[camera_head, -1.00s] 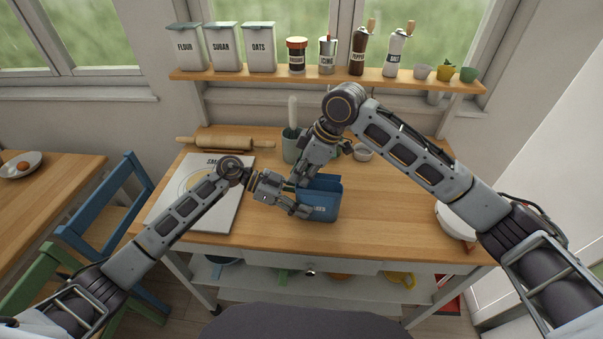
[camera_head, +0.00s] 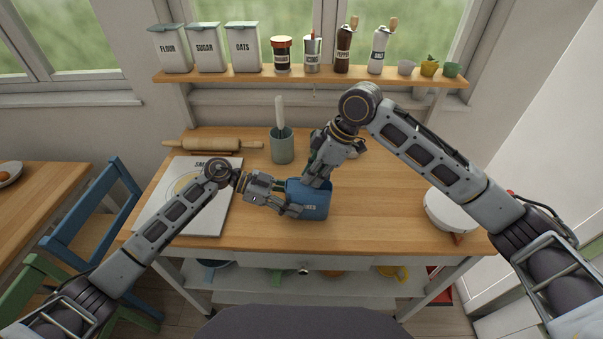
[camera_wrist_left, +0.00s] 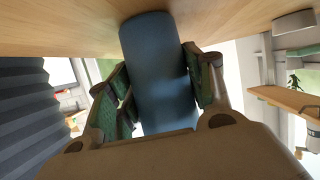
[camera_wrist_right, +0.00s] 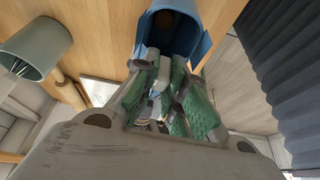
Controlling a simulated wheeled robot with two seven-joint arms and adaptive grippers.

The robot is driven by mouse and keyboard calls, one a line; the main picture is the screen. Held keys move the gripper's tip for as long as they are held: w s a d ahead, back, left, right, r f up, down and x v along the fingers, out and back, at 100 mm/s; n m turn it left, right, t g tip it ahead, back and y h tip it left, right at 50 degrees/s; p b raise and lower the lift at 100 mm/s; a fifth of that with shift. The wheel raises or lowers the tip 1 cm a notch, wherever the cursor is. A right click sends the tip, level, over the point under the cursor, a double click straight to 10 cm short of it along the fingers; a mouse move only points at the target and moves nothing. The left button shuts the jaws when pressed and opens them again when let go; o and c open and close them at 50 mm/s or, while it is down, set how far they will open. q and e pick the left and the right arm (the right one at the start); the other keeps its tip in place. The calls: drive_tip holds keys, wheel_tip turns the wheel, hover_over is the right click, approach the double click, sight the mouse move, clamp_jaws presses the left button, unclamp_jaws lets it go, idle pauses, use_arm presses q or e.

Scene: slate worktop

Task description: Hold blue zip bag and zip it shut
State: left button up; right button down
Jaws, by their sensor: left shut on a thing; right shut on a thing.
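The blue zip bag (camera_head: 312,207) stands upright on the wooden worktop in the head view, its pale label facing me. My left gripper (camera_head: 289,204) is shut on its left side; in the left wrist view the blue bag (camera_wrist_left: 158,75) fills the space between the green finger pads. My right gripper (camera_head: 314,181) comes down from above and is shut at the bag's top edge. In the right wrist view the bag (camera_wrist_right: 200,40) lies beyond the fingertips, its mouth apart there with something brown inside. The zip slider is hidden by the fingers.
A grey-green utensil cup (camera_head: 282,148) and a rolling pin (camera_head: 212,145) are behind the bag. A board with a printed sheet (camera_head: 205,212) lies to the left, under my left arm. A white bowl (camera_head: 452,210) sits at the right. The worktop in front is clear.

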use_arm(q)
drive_tip(key=shift+f, duration=0.15)
use_arm(e)
drive_tip(key=d, duration=0.4)
drive_tip(key=shift+s, duration=0.1)
drive_tip(key=c, duration=1.4)
unclamp_jaws()
drive_tip(key=shift+c, duration=0.2)
drive_tip(key=shift+r, duration=0.1)
drive_tip(key=v, duration=1.2)
